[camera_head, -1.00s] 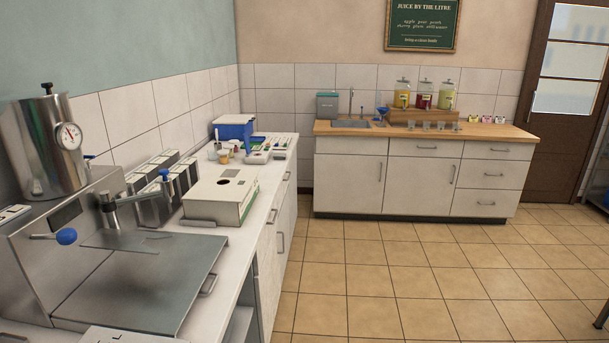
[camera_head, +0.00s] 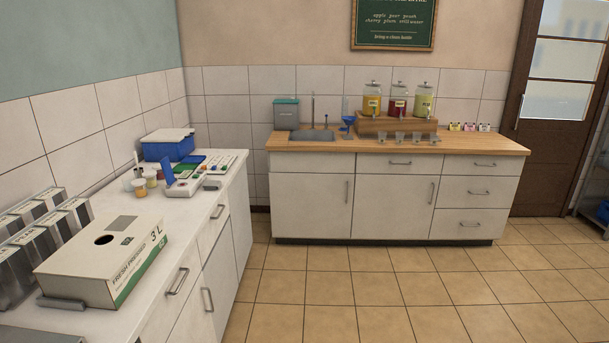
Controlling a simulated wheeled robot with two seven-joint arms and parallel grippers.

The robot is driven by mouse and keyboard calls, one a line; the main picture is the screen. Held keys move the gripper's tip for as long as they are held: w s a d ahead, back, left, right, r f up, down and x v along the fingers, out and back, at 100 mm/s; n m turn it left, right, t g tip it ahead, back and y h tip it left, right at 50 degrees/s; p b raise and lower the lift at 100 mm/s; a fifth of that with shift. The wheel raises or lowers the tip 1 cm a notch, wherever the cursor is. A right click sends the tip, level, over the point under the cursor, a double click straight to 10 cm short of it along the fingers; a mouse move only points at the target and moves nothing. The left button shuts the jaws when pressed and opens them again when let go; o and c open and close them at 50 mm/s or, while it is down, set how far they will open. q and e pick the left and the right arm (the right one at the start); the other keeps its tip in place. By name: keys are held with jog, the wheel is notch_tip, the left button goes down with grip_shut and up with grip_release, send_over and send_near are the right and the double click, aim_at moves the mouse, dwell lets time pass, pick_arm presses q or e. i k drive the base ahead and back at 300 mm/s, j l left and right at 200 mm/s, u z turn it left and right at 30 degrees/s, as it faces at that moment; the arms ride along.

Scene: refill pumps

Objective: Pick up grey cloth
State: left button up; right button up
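I cannot make out a grey cloth for certain. A small grey item (camera_head: 212,185) lies on the left counter (camera_head: 225,200), to the right of a white device (camera_head: 185,187); it is too small to tell what it is. A grey sink (camera_head: 312,135) is set in the wooden top of the back counter (camera_head: 470,144), and no cloth is clear beside it. Neither of my grippers shows in the head view.
A white juice box (camera_head: 95,262), metal containers (camera_head: 35,245) and a blue box (camera_head: 168,148) stand on the left counter. Juice jars (camera_head: 398,98) sit on a wooden stand (camera_head: 390,126) at the back. The tiled floor (camera_head: 400,280) is clear.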

aim_at(212, 185)
jog(key=i+l+u, duration=0.1)
jog(key=i+u, duration=0.2)
jog(key=i, duration=0.25)
jog(key=i+l+u, duration=0.25)
jog(key=i, duration=0.3)
jog(key=i+l+u, duration=0.3)
jog(key=i, duration=0.2)
jog(key=l, duration=0.05)
